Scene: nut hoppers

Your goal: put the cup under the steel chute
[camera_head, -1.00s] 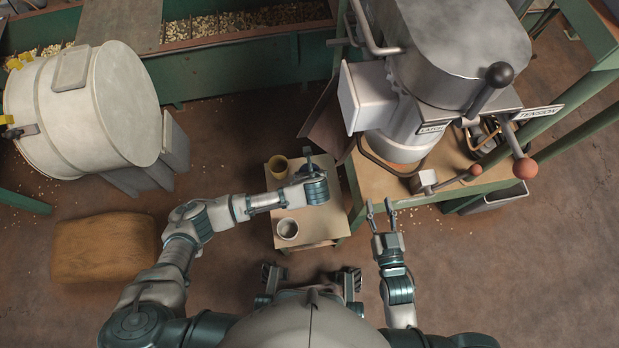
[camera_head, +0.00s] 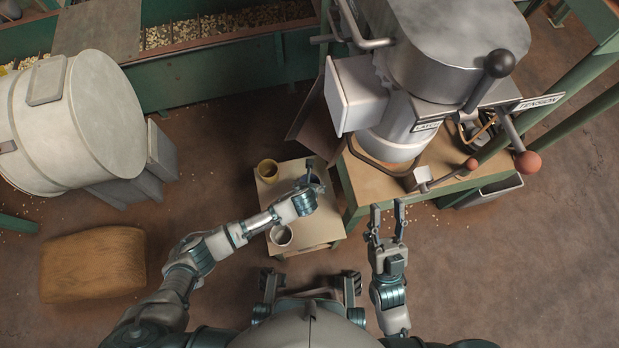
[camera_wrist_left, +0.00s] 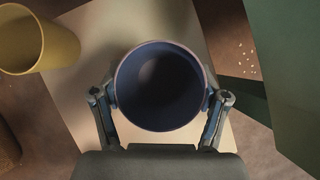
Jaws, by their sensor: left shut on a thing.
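My left gripper (camera_wrist_left: 161,97) is shut on a dark blue cup (camera_wrist_left: 160,60), with a finger on each side; the wrist view looks into its dark inside. In the head view my left gripper (camera_head: 314,182) and cup are over the right part of a small table (camera_head: 318,228), mostly hidden by the wrist. My right gripper (camera_head: 387,207) is open and empty, in front of the machine's bench. A large steel machine (camera_head: 455,45) stands on this bench, with a pale box-like part (camera_head: 355,95) projecting left. I cannot tell which part is the steel chute.
A yellow cup (camera_head: 267,171) stands at the small table's back left; it also shows in the wrist view (camera_wrist_left: 30,40). A white cup (camera_head: 281,236) stands near the front, beside my left arm. The wooden bench (camera_head: 370,177) adjoins on the right. Levers project from the machine.

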